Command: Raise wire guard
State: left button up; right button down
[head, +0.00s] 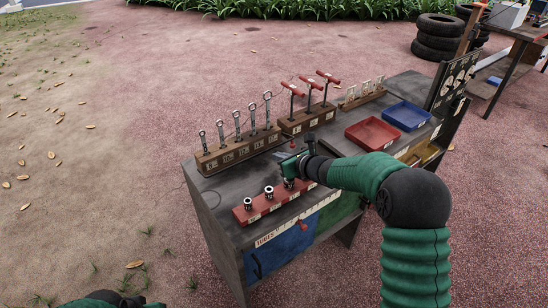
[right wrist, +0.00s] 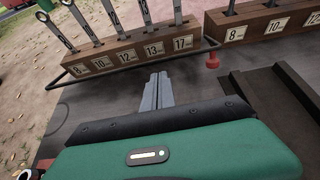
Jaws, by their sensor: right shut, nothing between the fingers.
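The wire guard (right wrist: 130,70) is a thin black bar across the lower front of the wooden wrench rack (right wrist: 128,51), which also shows in the head view (head: 238,151). Its right end bends back near a small red knob (right wrist: 212,60). My right gripper (right wrist: 160,76) is shut and empty, its fingertips pointing at the guard, close to its middle. I cannot tell whether they touch it. In the head view my right gripper (head: 284,158) is in front of the rack's right end, partly hidden by its own wrist. Only a bit of my left arm shows at the bottom left edge.
A red socket strip (head: 262,205) lies at the cart's front edge. A block with red T-handles (head: 307,119), a red tray (head: 371,133) and a blue tray (head: 405,116) stand to the right. The dark cart top (head: 207,189) is bare at the left.

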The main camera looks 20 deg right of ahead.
jog(key=x, duration=0.3)
jog(key=shift+w+f, duration=0.1)
jog(key=shift+w, duration=0.15)
jog(key=shift+a, duration=0.1)
